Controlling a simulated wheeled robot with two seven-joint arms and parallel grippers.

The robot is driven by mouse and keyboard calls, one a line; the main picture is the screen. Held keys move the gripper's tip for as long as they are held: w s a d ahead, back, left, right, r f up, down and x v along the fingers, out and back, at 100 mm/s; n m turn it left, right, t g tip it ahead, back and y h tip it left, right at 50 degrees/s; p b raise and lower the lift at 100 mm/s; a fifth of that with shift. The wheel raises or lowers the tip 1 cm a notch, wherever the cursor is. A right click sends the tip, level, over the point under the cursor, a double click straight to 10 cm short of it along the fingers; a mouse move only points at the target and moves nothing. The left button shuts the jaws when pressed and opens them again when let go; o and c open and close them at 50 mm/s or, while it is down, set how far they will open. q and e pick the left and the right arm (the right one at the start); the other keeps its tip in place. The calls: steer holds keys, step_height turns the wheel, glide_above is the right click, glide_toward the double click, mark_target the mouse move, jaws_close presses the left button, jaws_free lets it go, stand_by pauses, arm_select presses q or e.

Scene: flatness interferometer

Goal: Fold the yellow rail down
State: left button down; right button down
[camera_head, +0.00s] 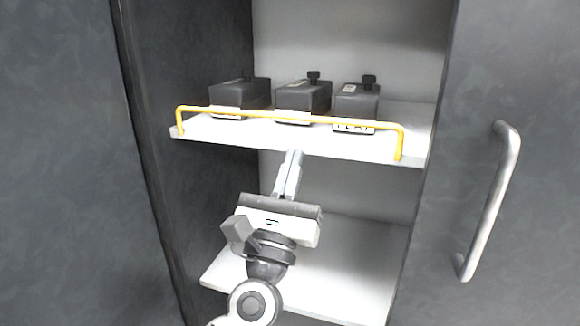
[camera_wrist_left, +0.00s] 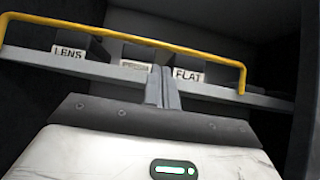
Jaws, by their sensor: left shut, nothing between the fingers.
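The yellow rail (camera_head: 290,117) stands upright along the front edge of the upper shelf (camera_head: 300,143), in front of the dark boxes. In the left wrist view the rail (camera_wrist_left: 150,40) runs across the top, with its right leg coming down to the shelf edge. My left gripper (camera_head: 296,154) is shut and empty, its fingertips just under the shelf's front edge in the head view. In the left wrist view the fingers (camera_wrist_left: 162,70) show in front of the shelf edge, below the rail. I cannot tell whether they touch the shelf. My right gripper is not in view.
Three dark boxes with knobs stand on the upper shelf: a left box (camera_head: 240,93), a middle box (camera_head: 303,98) and a right box (camera_head: 357,102) labelled FLAT. A lower shelf (camera_head: 335,265) looks bare. A grey cabinet door with a handle (camera_head: 490,200) stands at right.

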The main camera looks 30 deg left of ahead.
mark_target(299, 139)
arm_select(q)
steer(key=p+x, duration=0.1)
steer(key=x, duration=0.4)
steer(key=shift+s+r, duration=0.1)
steer(key=shift+w+a+r+p, duration=0.15)
steer(key=shift+w+r+p, duration=0.25)
steer(key=shift+w, duration=0.2)
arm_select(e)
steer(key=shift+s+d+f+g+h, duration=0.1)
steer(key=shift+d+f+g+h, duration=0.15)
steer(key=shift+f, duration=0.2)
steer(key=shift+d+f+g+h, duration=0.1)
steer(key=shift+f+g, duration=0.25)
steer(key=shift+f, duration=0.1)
arm_select(q)
steer(key=shift+f, duration=0.1)
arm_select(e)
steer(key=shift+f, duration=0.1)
